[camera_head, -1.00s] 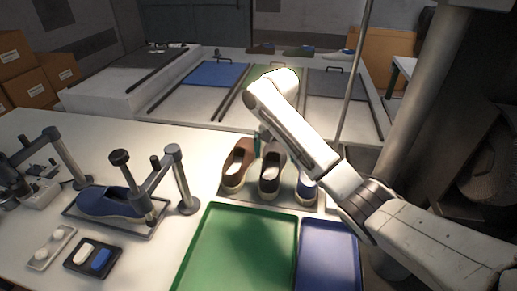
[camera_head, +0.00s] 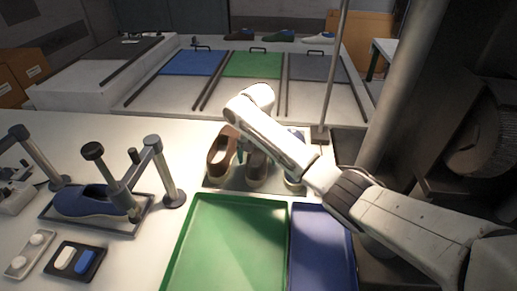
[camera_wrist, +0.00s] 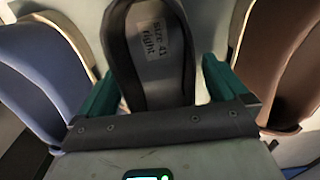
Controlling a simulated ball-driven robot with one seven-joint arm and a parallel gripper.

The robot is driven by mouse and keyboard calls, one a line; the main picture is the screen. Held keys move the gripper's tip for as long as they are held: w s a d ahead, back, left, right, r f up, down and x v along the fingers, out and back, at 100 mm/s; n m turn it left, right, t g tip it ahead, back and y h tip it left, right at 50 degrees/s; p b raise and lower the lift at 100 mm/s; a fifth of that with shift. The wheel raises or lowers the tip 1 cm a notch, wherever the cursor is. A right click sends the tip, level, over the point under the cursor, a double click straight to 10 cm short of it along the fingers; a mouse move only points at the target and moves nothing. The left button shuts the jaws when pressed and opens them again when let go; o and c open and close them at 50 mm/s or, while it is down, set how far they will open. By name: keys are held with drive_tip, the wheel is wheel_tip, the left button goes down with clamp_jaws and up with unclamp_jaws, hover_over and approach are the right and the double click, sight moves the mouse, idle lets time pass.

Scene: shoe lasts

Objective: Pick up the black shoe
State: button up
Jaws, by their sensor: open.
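The black shoe (camera_wrist: 152,50) lies in the middle of the wrist view, its opening facing the camera and an insole label reading "size 41 right". My gripper (camera_wrist: 158,75) is open, with one teal finger on each side of the black shoe; I cannot tell whether they touch it. In the head view the black shoe (camera_head: 256,168) stands between a brown shoe (camera_head: 221,154) and a blue shoe (camera_head: 293,178), partly hidden by my arm. Only a teal part of my gripper (camera_head: 241,156) shows there, between the brown and black shoes.
The blue shoe (camera_wrist: 38,70) and brown shoe (camera_wrist: 290,65) flank my fingers closely in the wrist view. A green tray (camera_head: 230,240) and a blue tray (camera_head: 322,250) lie in front. A clamp fixture (camera_head: 150,170) with another blue shoe (camera_head: 88,201) stands at left.

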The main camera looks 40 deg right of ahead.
drive_tip(key=shift+f, duration=0.5)
drive_tip(key=c, duration=1.4)
